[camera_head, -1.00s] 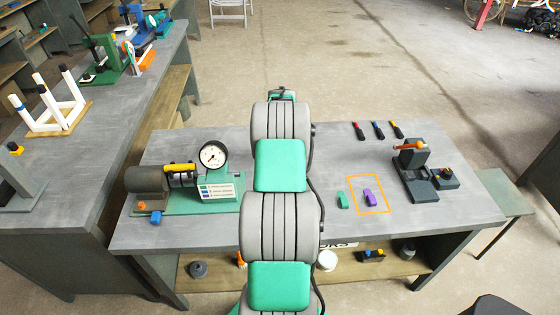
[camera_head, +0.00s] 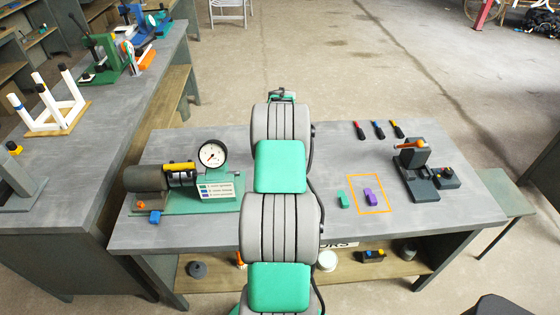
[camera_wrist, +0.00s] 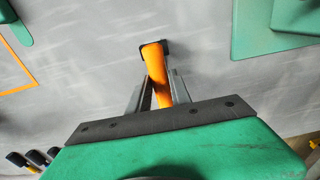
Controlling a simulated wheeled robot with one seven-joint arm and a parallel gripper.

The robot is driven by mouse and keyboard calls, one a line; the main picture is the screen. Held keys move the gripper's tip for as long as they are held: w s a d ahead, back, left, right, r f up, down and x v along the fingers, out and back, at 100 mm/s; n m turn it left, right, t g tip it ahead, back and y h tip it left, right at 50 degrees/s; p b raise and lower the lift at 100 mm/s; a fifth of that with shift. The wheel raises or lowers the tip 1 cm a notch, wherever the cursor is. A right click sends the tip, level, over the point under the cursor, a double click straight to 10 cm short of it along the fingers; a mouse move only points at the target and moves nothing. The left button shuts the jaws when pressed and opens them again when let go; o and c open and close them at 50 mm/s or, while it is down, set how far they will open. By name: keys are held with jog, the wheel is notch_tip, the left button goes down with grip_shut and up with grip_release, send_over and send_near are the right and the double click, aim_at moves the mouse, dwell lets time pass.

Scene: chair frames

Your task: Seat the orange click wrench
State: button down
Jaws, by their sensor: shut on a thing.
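The orange click wrench (camera_wrist: 158,75) shows in the wrist view as an orange bar with a dark end (camera_wrist: 155,47), between the two fingers of my gripper (camera_wrist: 158,92). My gripper is shut on it, and its dark end points away from the palm over the grey bench top. I cannot tell whether the end touches the bench. In the head view my own arm hides the gripper and the wrench.
A green-based fixture with a dial gauge (camera_head: 212,154) stands left of my arm. To the right are a green block (camera_head: 344,200), a purple block (camera_head: 370,196) in an orange outline (camera_head: 385,210), a dark stand (camera_head: 415,175) with an orange-handled part (camera_head: 410,146), and several screwdrivers (camera_head: 379,130).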

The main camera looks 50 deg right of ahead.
jog(key=shift+f+b, duration=0.45)
jog(key=shift+f, duration=0.2)
jog(key=c, duration=1.1)
grip_release()
jog(key=r, duration=0.4)
jog(key=r+b, duration=0.1)
jog(key=r, duration=0.2)
jog(key=shift+s+a+r, duration=0.1)
jog(key=shift+s+r, duration=0.1)
jog(key=shift+r, duration=0.2)
